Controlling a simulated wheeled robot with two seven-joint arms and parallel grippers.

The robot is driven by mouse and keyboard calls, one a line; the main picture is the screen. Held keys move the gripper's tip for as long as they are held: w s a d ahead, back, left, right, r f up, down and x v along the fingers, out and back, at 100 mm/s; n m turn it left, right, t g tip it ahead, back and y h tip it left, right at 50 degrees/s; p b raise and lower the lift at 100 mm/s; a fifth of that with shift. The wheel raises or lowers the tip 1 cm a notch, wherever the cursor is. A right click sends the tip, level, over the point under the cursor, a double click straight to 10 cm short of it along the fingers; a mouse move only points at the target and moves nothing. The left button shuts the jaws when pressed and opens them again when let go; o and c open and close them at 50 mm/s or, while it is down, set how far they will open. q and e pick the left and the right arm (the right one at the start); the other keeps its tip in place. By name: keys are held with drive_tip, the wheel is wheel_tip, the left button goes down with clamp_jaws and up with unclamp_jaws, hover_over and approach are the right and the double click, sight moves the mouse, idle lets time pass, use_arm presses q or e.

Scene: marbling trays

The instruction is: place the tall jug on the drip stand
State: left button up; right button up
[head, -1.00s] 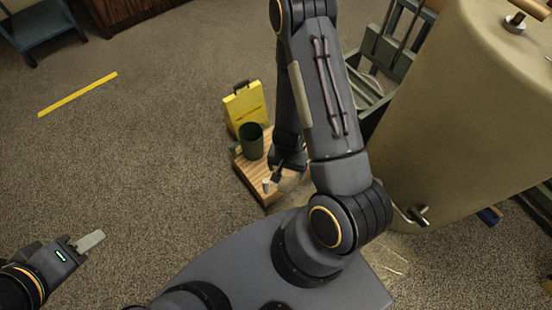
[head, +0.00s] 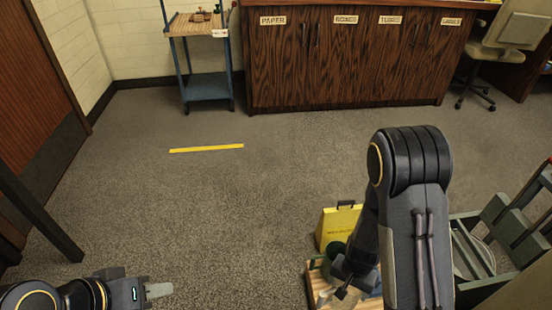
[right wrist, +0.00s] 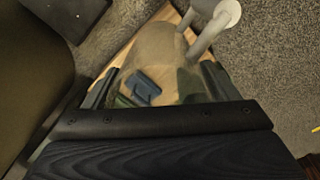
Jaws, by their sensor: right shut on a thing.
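In the right wrist view my right gripper (right wrist: 158,88) is shut on a see-through, pale jug-like thing (right wrist: 152,55) with a grey, looped handle (right wrist: 205,38). I take it for the tall jug, but its full height is hidden. In the head view my right gripper (head: 345,286) is low over a wooden board (head: 312,275), partly hidden behind my own arm. My left gripper (head: 158,290) is at the lower left, seen side-on, away from everything; its opening does not show. I cannot identify the drip stand with certainty.
A blue-framed cart (head: 208,86) stands at the back left beside a brown cabinet (head: 345,65). Green slatted racks (head: 495,235) are at right. The carpet at left is clear.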

drive_tip(key=w+a+r+n, duration=0.2)
drive_tip(key=w+r+n, duration=0.3)
drive_tip(key=w+r, duration=0.5)
wheel_tip(320, 180, up, 29)
drive_tip(key=n+p, duration=0.1)
drive_tip(key=p, duration=2.7)
drive_tip(key=shift+s+d+n, duration=0.25)
drive_tip(key=shift+s+n, duration=0.1)
drive_tip(key=shift+n, duration=0.05)
drive_tip(key=shift+f, duration=0.1)
